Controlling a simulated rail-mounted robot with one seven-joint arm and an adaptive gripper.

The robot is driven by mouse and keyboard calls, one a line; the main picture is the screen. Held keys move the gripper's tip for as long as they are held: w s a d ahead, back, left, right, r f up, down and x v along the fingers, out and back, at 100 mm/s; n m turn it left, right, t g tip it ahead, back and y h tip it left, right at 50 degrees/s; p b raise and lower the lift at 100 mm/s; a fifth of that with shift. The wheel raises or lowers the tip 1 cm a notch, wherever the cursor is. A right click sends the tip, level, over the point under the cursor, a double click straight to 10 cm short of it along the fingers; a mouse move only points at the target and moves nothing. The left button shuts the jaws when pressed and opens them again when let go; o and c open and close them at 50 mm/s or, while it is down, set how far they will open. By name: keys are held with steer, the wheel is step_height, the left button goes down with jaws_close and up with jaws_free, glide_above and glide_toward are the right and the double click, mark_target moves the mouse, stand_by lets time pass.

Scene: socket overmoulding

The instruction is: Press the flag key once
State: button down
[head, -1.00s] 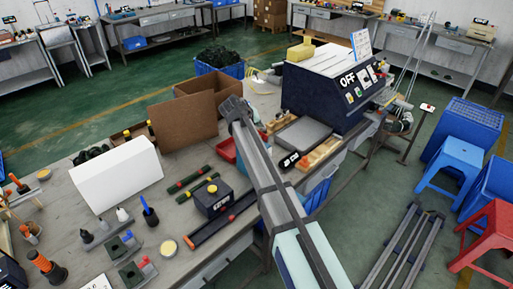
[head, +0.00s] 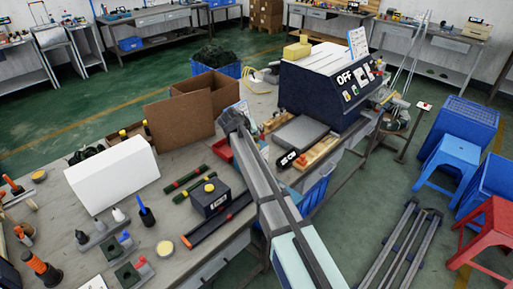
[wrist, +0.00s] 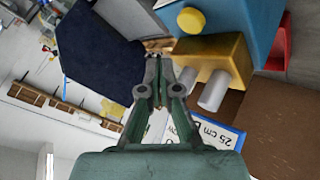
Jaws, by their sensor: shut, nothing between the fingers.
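I cannot make out which key bears a flag. A dark blue machine (head: 310,95) with an OFF sign has several small keys (head: 350,91) on its sloped front, too small to read. A dark box (head: 212,196) with a yellow button (head: 209,187) and a small display stands on the bench. My gripper (wrist: 155,58) is shut and empty in the wrist view, beside a yellow block (wrist: 228,55) with two grey cylinders. A yellow round button (wrist: 191,20) on a blue body is just beyond it. In the head view my wrist hides the fingertips.
A white box (head: 117,172) and a brown carton (head: 178,118) stand on the bench left of my arm.

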steer(key=shift+f+b, duration=0.8)
steer(key=shift+f, duration=0.85)
steer(key=shift+f, duration=0.1)
steer(key=shift+f+b, duration=0.3)
steer(key=shift+b, duration=0.15)
steer(key=shift+f+b, duration=0.35)
steer(key=shift+f, duration=0.1)
stand_by(0.6)
steer(key=shift+r, duration=0.85)
steer(key=shift+r, duration=0.1)
steer(key=shift+r+p, duration=1)
steer(key=shift+r, duration=1.4)
